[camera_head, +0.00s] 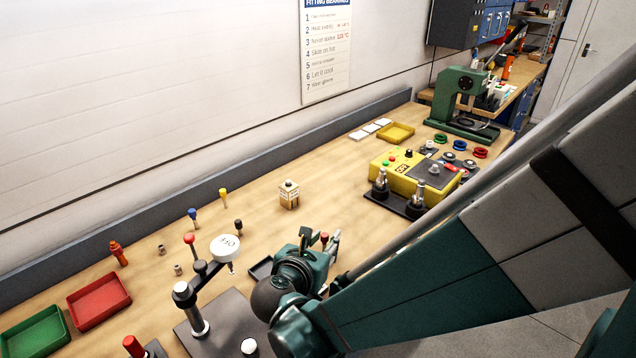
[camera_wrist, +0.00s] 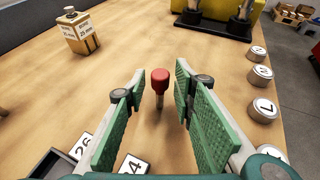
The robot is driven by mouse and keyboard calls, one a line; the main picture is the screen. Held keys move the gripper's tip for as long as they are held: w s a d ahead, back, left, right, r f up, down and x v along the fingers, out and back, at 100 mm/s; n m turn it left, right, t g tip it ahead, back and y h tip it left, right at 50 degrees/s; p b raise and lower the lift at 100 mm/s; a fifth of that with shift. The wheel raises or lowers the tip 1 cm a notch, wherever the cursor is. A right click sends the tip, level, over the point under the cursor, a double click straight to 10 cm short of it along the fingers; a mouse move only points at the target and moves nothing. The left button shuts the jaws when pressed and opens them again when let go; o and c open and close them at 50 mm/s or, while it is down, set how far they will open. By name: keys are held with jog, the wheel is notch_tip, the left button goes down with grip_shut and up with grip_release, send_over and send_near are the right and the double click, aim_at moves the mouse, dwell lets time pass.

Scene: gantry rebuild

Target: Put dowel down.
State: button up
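A dowel with a red head (camera_wrist: 160,79) and a grey shaft stands upright on the wooden bench in the wrist view. My gripper (camera_wrist: 157,100) is open, with a green pad on each side of the dowel and a visible gap to both. The dowel's foot seems to be on the bench top. In the head view my gripper (camera_head: 320,242) is low over the bench, and only the red head (camera_head: 324,237) of the dowel shows between its fingers.
Blue (camera_head: 193,213), yellow (camera_head: 223,193) and black (camera_head: 239,226) pegs stand to the left. A yellow machine (camera_head: 405,170) is at the right. A dark tray (camera_head: 262,268) is close by.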

jog(key=shift+r, duration=0.15)
jog(key=shift+s+r, duration=0.1)
jog(key=p+v, duration=0.3)
jog(key=v, duration=0.8)
jog(key=shift+s+a, duration=0.2)
jog(key=shift+s, duration=0.15)
dwell(0.7)
